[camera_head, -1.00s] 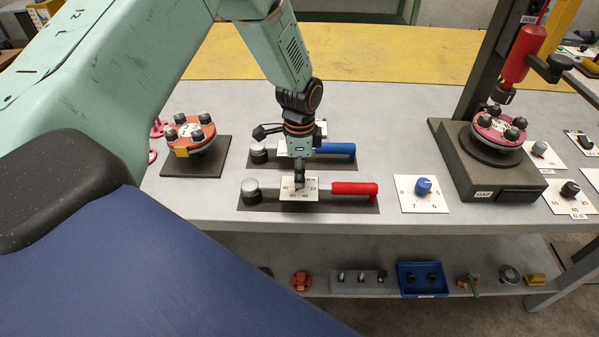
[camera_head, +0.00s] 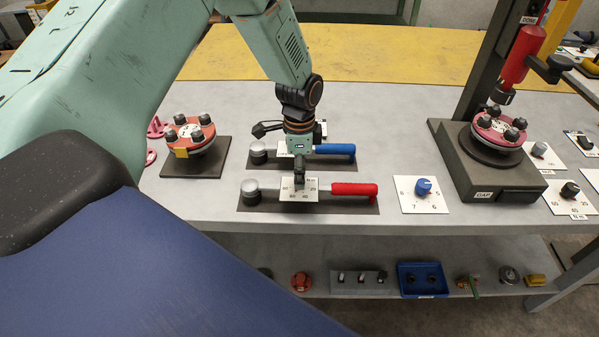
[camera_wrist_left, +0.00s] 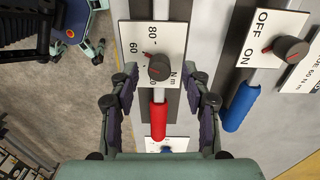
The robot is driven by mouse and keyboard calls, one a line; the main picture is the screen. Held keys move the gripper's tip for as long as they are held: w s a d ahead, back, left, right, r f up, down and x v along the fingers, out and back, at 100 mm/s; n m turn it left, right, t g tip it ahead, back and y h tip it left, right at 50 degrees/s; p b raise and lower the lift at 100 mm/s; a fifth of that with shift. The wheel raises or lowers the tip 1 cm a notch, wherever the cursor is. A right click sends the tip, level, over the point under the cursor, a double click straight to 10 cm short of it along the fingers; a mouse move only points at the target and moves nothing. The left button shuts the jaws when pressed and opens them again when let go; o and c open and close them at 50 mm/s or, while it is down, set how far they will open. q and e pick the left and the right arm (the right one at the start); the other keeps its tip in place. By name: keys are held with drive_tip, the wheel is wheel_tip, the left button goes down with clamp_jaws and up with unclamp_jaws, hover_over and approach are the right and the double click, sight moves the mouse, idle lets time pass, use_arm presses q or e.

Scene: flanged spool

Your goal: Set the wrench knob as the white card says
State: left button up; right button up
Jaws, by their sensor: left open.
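The wrench knob (camera_wrist_left: 159,67) is dark and round on a white dial card (camera_wrist_left: 139,61) reading 60, 80 and N m. Its red mark is on the left side in the wrist view. The card lies on the red-handled wrench (camera_head: 354,189), on a dark base. My left gripper (camera_head: 299,186) is over this card and hides the knob in the head view. In the wrist view its open fingers (camera_wrist_left: 163,76) stand either side of the knob, apart from it. A white card (camera_wrist_left: 309,66), partly cut off, shows "UE 50 N m". My right gripper is not in view.
A blue-handled wrench (camera_head: 335,149) with an ON/OFF knob (camera_wrist_left: 290,48) lies just behind. A red flanged spool (camera_head: 190,133) is left; another (camera_head: 499,130) sits on a press stand at right. A blue knob (camera_head: 423,187) on a numbered card is right of the wrench.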

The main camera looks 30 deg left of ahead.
use_arm(q)
wheel_tip(320, 180, up, 11)
idle(0.4)
idle(0.4)
drive_tip(key=n, duration=0.3)
hover_over(300, 196)
drive_tip(key=s+d, duration=0.3)
drive_tip(key=s, duration=0.1)
wheel_tip(300, 196, down, 11)
drive_tip(key=s+d+f+n, duration=0.2)
drive_tip(key=s+f, duration=0.4)
drive_tip(key=s+d+f+n, duration=0.1)
drive_tip(key=s+f+n, duration=0.15)
drive_tip(key=s, duration=0.75)
drive_tip(key=s+d+f+n, duration=0.15)
drive_tip(key=s+n, duration=0.25)
drive_tip(key=s, duration=0.6)
wheel_tip(300, 196, down, 17)
drive_tip(key=a+b, duration=0.1)
drive_tip(key=b, duration=1.5)
drive_tip(key=shift+w+r, duration=0.2)
drive_tip(key=shift+w, duration=0.1)
